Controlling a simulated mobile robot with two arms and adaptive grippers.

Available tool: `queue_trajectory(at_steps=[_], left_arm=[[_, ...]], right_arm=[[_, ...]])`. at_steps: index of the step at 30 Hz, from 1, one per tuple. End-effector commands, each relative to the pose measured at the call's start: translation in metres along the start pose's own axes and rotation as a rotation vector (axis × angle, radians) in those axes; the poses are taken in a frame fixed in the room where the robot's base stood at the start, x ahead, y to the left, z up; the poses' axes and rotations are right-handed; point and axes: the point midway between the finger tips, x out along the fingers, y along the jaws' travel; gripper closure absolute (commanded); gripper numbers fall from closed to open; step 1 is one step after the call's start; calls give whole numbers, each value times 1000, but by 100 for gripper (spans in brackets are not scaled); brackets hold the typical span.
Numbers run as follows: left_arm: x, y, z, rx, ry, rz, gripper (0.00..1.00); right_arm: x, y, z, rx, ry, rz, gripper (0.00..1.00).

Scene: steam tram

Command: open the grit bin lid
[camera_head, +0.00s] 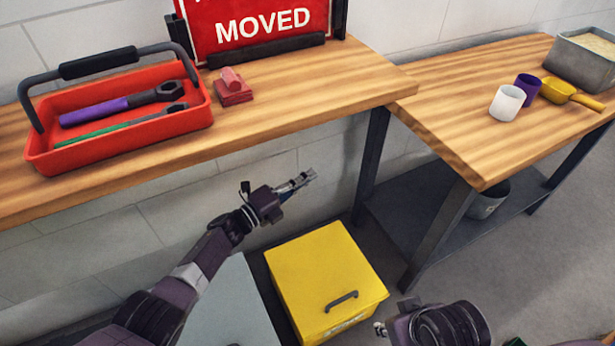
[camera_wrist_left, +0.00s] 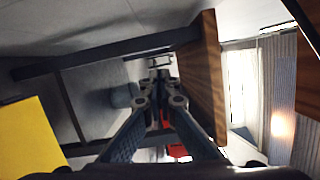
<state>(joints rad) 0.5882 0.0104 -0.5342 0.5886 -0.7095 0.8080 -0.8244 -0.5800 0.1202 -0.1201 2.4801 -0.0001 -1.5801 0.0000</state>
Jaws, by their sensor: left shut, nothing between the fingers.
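The grit bin is a yellow box (camera_head: 320,270) on the floor below the bench. Its yellow lid lies flat and closed, with a dark bar handle (camera_head: 341,301) near the front edge. My left gripper (camera_head: 306,177) is shut and empty, above and behind the bin, apart from the lid and beside the bench edge. In the left wrist view the fingers (camera_wrist_left: 162,88) meet with nothing between them, and a yellow surface (camera_wrist_left: 34,140) shows at the left. My right gripper (camera_head: 381,328) shows only partly at the bottom, right of the bin; its fingers are unclear.
A wooden bench (camera_head: 290,105) bears a red tool tray (camera_head: 120,150), a red block (camera_head: 232,92) and a red sign (camera_head: 262,30). A second bench (camera_head: 450,110) holds cups, a yellow scoop (camera_head: 570,92) and a grey tub (camera_head: 585,62). A dark bench leg (camera_head: 370,160) stands behind the bin.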

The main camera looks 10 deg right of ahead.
Motion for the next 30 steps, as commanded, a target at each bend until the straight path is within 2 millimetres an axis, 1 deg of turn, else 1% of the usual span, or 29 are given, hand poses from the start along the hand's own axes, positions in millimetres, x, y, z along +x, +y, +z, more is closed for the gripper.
queue_trajectory(at_steps=[11, 16, 20, 23, 30], left_arm=[[0, 0, 0, 0, 0, 0, 100], [-7, 1, 1, 1, -1, 0, 100], [-22, 2, 1, 2, -1, 2, 100], [-37, 2, 0, 2, 0, 3, 100], [-85, 2, 0, 0, 0, 3, 100]], right_arm=[[0, 0, -1, 2, 3, -1, 73], [0, 0, -1, 2, 3, -1, 73], [0, 0, -1, 1, 2, -1, 73], [0, 0, 0, 1, 1, 0, 73], [0, 0, 0, 0, 0, 0, 73]])
